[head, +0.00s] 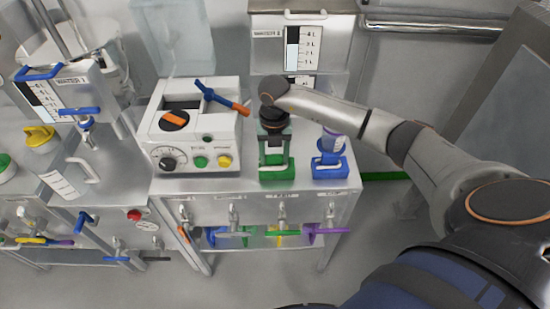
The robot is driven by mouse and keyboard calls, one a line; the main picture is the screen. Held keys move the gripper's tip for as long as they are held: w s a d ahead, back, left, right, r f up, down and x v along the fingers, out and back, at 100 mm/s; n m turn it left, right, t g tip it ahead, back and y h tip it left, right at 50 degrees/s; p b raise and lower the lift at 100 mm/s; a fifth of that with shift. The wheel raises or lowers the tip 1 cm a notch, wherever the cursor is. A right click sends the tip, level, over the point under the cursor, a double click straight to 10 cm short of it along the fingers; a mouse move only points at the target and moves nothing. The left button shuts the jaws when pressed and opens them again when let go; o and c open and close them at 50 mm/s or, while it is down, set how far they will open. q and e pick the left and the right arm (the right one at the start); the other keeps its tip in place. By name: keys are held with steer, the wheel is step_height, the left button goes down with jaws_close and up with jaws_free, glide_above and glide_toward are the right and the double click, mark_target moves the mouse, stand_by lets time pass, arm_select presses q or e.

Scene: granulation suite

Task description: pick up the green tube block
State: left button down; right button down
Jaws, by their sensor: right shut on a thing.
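The green tube block (277,176) is at the right part of the white bench top, left of a blue tube block (331,170). My right gripper (274,158) comes down from above and is shut on the green tube block. The gripper hides much of the block's upper part. I cannot tell whether the block's base touches the bench. My left gripper is not in view.
A white machine (196,130) with knobs and a blue-orange lever stands close on the left. A Water 2 tank (302,45) stands behind. Several taps line the bench front.

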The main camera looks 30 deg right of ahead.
step_height(320, 180, up, 3)
steer(key=shift+w+f+b, duration=0.1)
steer(key=shift+b, duration=0.3)
steer(key=s+a+r+m, duration=0.5)
steer(key=m, duration=0.9)
steer(key=s+a+r+m, duration=0.4)
steer(key=s+m, duration=0.1)
steer(key=m, duration=1)
steer(key=shift+s+a+r+m, duration=0.3)
steer(key=shift+s+a+r, duration=0.1)
